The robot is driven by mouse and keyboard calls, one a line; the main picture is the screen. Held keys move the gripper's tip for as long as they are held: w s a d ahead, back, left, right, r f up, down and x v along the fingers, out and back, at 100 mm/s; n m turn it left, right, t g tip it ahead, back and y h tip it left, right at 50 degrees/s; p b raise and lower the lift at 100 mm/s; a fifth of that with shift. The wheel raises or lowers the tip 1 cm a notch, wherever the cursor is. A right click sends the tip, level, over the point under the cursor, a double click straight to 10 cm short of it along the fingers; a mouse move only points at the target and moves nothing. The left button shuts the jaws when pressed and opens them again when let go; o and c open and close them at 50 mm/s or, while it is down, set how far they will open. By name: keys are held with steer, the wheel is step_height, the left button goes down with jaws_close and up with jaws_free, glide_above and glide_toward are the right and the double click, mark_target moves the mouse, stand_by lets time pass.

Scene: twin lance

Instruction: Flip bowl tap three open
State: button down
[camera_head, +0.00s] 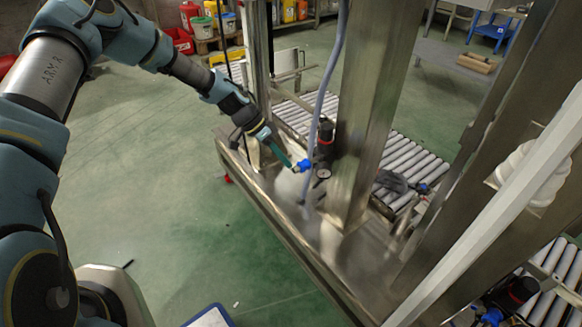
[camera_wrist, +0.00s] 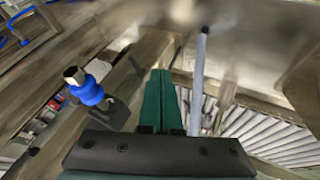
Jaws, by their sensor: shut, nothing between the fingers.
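A small tap with a blue body and a metal end (camera_head: 304,165) sits by the steel post, beside a black-and-red fitting and a round gauge. It also shows in the wrist view, left of the fingers, as a blue part with a hexagonal metal tip (camera_wrist: 88,92). My gripper (camera_head: 287,163) has its long green fingers together, with the tips close beside the tap in the head view. In the wrist view my gripper (camera_wrist: 163,74) is shut and empty, with a gap between it and the tap. I cannot read any tap number or tell the valve's position.
A grey-blue hose (camera_head: 327,90) hangs beside the steel post (camera_head: 375,110). A roller conveyor (camera_head: 400,150) lies behind. Another blue-ended fitting (camera_head: 423,188) is to the right, and a further one (camera_head: 492,316) is low right. Green floor (camera_head: 150,190) is open at left.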

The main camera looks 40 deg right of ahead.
steer(key=shift+s+a+v, duration=0.15)
steer(key=shift+v, duration=0.7)
steer(key=shift+s+a+v, duration=0.1)
steer(key=shift+v, duration=0.8)
steer(key=shift+s+a+v, duration=0.15)
steer(key=shift+v, duration=0.7)
steer(key=s+a+f+n+g+h+b, duration=0.3)
steer(key=s+a+f+n+g+b, duration=0.4)
steer(key=b, duration=0.3)
steer(key=w+d+f+n+t+h+b, duration=0.1)
steer(key=w+f+n+t+h+b, duration=0.2)
steer(key=w+n+h, duration=0.4)
steer(key=shift+t+h+b, duration=0.5)
steer(key=shift+h+b, duration=0.2)
steer(key=shift+b, duration=0.45)
steer(key=shift+w, duration=0.1)
steer(key=b, duration=0.1)
glide_toward(318, 183)
steer(key=w+d, duration=0.2)
steer(key=d, duration=0.1)
steer(key=shift+s+d+f, duration=0.1)
steer(key=shift+s+d, duration=0.2)
steer(key=shift+s, duration=0.4)
steer(key=shift+s+d+f, duration=0.1)
steer(key=shift+s+d, duration=0.2)
steer(key=shift+s, duration=0.45)
steer(key=shift+s+d, duration=0.3)
steer(key=shift+s, duration=0.4)
